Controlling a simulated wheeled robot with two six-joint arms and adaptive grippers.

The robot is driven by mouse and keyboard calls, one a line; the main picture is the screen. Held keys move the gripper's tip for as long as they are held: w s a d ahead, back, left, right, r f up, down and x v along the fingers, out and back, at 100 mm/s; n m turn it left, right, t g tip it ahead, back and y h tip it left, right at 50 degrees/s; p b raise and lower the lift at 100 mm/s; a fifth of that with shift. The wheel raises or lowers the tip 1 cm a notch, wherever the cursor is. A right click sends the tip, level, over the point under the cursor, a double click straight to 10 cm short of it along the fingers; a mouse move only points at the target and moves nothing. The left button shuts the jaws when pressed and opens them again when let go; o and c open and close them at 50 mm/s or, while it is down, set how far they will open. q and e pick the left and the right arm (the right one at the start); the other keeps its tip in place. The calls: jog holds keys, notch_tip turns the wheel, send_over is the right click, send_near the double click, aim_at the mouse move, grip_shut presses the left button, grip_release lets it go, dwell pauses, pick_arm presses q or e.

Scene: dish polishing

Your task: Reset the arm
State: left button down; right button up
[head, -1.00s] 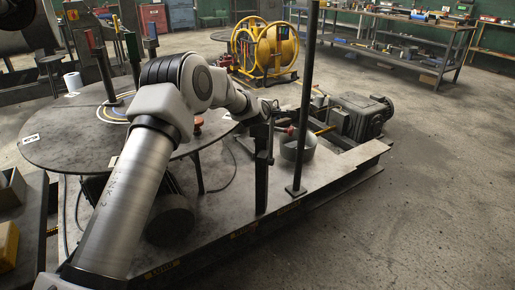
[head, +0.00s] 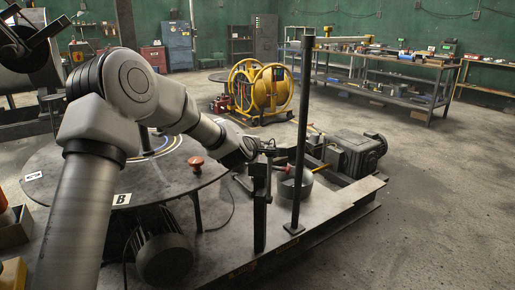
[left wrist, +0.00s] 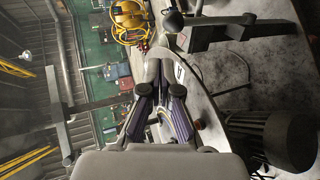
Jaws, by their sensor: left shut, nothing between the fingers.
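My left arm comes in from the left in the head view and reaches over the round dark table (head: 70,180). My left gripper (head: 268,147) is small there, close to a short dark post (head: 260,215) and left of a tall black post (head: 302,130). In the left wrist view my left gripper (left wrist: 160,62) points away from the camera, shut with nothing held. The table's edge shows beside it there, with a red knob (left wrist: 199,125). The red knob also stands on the table in the head view (head: 196,163). My right gripper is in neither view.
A grey round pot (head: 297,189) and a dark motor (head: 362,152) sit on the platform right of the gripper. A yellow hose reel (head: 262,90) stands behind. A workbench (head: 385,75) is at the back right. The floor at right is clear.

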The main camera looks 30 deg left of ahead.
pick_arm(q)
jog(key=shift+w+f, duration=0.2)
jog(key=shift+f, duration=0.05)
jog(key=shift+s, duration=0.1)
